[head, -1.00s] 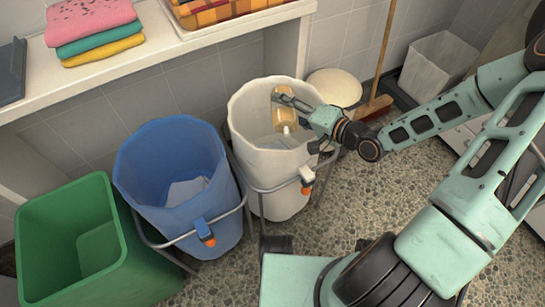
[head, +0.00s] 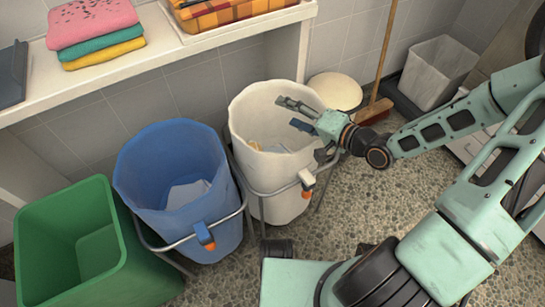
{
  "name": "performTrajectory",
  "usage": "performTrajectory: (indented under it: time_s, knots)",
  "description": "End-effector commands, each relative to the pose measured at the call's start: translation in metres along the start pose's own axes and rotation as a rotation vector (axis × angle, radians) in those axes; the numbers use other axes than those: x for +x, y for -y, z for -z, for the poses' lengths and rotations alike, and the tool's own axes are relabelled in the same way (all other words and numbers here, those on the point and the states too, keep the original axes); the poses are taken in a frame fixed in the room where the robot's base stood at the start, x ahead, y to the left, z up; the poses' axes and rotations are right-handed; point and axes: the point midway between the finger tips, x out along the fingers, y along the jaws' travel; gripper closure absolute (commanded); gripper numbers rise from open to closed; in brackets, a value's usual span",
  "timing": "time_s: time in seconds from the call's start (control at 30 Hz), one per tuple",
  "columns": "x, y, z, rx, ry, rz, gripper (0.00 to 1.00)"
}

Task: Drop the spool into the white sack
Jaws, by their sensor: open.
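The white sack (head: 272,185) hangs open in a metal frame in the middle of the head view. My gripper (head: 292,115) is over the right side of its mouth, fingers apart, with nothing between them. Inside the sack, bits of pale and tan material (head: 276,148) show low down. They are partly hidden by the rim and too small to tell whether the spool is among them. I do not see the spool anywhere else.
A blue sack (head: 180,190) and a green bin (head: 75,250) stand to the left. A shelf (head: 180,55) with folded towels (head: 95,30) runs behind. A broom (head: 385,60), a round cream object (head: 335,91) and a pale bin (head: 437,72) are at the back right.

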Motion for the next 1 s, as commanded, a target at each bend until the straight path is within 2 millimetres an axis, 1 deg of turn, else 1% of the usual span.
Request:
performTrajectory:
  time_s: [0.03, 0.2, 0.3, 0.43, 0.5, 0.63, 1.0]
  knots:
    - [-0.016, -0.012, 0.003, 0.012, -0.011, -0.029, 0.23]
    - [-0.052, -0.012, 0.003, 0.010, -0.012, -0.032, 0.26]
    - [-0.071, -0.011, 0.002, 0.010, -0.011, -0.030, 0.23]
    - [-0.088, -0.009, 0.002, 0.009, -0.009, -0.027, 0.23]
    - [-0.094, -0.008, 0.001, 0.008, -0.008, -0.024, 0.23]
    - [-0.099, -0.006, 0.001, 0.008, -0.005, -0.019, 0.23]
    - [-0.098, -0.005, 0.000, 0.006, -0.004, -0.015, 0.23]
